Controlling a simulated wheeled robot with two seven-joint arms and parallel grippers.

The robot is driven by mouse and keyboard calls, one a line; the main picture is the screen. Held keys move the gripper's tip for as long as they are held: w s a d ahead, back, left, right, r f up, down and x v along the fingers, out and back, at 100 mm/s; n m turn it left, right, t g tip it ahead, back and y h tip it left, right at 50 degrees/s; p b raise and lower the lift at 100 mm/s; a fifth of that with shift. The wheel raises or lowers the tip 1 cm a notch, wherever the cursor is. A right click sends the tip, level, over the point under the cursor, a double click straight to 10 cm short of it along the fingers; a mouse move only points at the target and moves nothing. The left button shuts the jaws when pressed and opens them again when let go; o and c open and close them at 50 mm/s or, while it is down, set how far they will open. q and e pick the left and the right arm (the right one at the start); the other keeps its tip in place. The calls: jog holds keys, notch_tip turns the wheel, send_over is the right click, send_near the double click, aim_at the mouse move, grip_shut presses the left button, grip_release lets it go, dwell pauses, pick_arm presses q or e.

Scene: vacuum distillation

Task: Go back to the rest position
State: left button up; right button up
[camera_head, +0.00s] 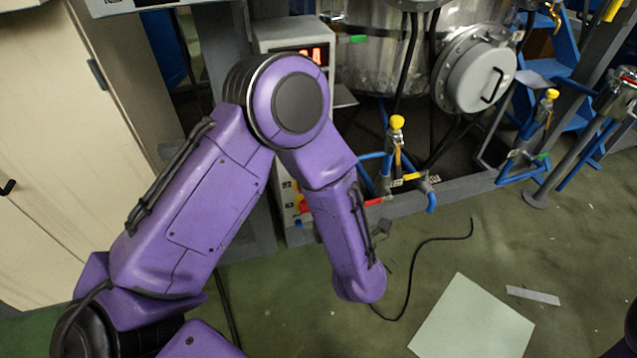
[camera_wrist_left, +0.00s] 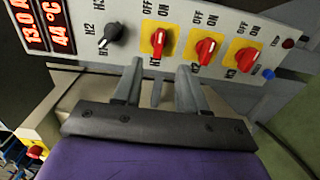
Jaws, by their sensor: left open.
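The panel carries a black knob (camera_wrist_left: 113,36) and three red switches on yellow plates: left (camera_wrist_left: 160,42), middle (camera_wrist_left: 205,50) and right (camera_wrist_left: 246,60). In the head view my purple left arm bends in front of the control cabinet (camera_head: 292,40) and hides much of it. My right gripper is not in view.
A steel vessel (camera_head: 375,65) with a round hatch (camera_head: 478,77) stands behind the arm. Blue pipes with yellow-topped valves (camera_head: 397,122) are to the right. A beige cabinet (camera_head: 60,130) is at left. A pale sheet (camera_head: 470,322) and a black cable (camera_head: 430,240) lie on green floor.

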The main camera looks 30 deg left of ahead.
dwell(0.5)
pick_arm(q)
notch_tip(320, 180, down, 14)
jog(key=s+d+m+h, duration=0.2)
jog(key=m+h, duration=0.7)
jog(key=m, duration=0.7)
jog(key=s+a+f+m+g, duration=0.2)
jog(key=s+a+f+g, duration=0.15)
jog(key=s, duration=0.35)
jog(key=s+a+f+m+g+h, duration=0.1)
jog(key=s+a+f+g, duration=0.1)
jog(key=s+f, duration=0.4)
jog(key=s+a+f+m+g, duration=0.2)
jog(key=s+a+f+g, duration=0.1)
jog(key=s, duration=0.5)
notch_tip(320, 180, up, 18)
jog(key=p, duration=1.8)
jog(key=shift+s, duration=0.45)
